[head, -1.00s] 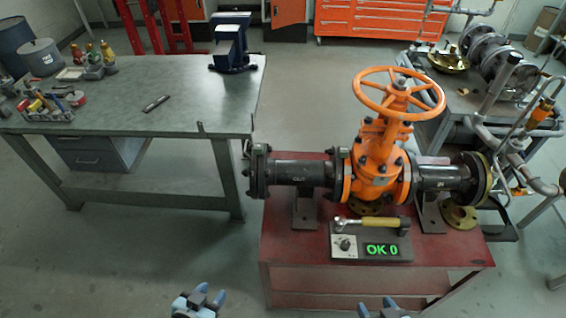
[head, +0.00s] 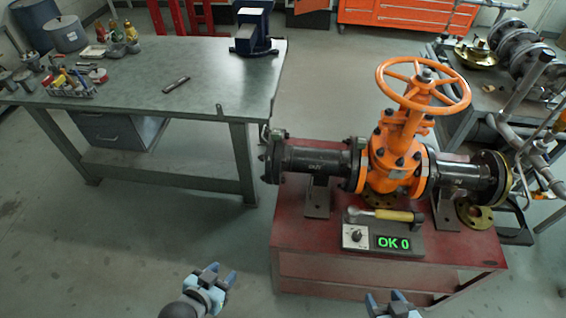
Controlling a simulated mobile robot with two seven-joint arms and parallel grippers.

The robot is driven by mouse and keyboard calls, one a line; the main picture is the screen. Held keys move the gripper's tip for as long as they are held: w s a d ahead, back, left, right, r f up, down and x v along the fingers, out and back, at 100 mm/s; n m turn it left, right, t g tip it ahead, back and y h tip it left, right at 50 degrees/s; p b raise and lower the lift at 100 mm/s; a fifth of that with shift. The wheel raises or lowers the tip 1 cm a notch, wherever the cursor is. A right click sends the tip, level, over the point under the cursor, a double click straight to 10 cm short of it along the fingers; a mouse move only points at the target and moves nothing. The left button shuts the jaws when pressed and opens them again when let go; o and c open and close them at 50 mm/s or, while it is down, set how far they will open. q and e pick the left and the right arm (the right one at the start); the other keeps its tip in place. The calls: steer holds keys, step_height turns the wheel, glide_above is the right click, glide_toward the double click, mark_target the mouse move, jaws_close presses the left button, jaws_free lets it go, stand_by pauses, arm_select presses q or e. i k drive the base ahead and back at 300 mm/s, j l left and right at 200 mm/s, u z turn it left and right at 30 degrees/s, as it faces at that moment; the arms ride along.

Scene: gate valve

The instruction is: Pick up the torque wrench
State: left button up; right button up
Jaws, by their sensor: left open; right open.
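The tester (head: 384,240) has a dial and a green display reading "OK 0". It sits on the front of the red bench, below the orange gate valve (head: 397,160). My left gripper (head: 220,278) is open and empty over the floor, left of the red bench. My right gripper (head: 389,296) is open and empty at the bottom edge, in front of the bench and below the tester; its lower part is cut off.
The red bench (head: 300,240) carries the valve and its pipe flanges, with a loose brass flange (head: 474,214) at right. A grey workbench (head: 130,90) with a vise (head: 251,32) stands at left. A cart with metal parts stands at far right.

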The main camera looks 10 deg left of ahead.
mark_target(353, 211)
steer(key=i+l, duration=0.1)
steer(key=l, duration=0.3)
steer(key=i+l, duration=0.15)
steer(key=l, duration=0.2)
steer(key=i+l, duration=0.1)
steer(key=l, duration=0.3)
steer(key=i+l, duration=0.1)
steer(key=l, duration=0.25)
steer(key=i+l, duration=0.1)
steer(key=l, duration=0.3)
steer(key=i+u, duration=0.05)
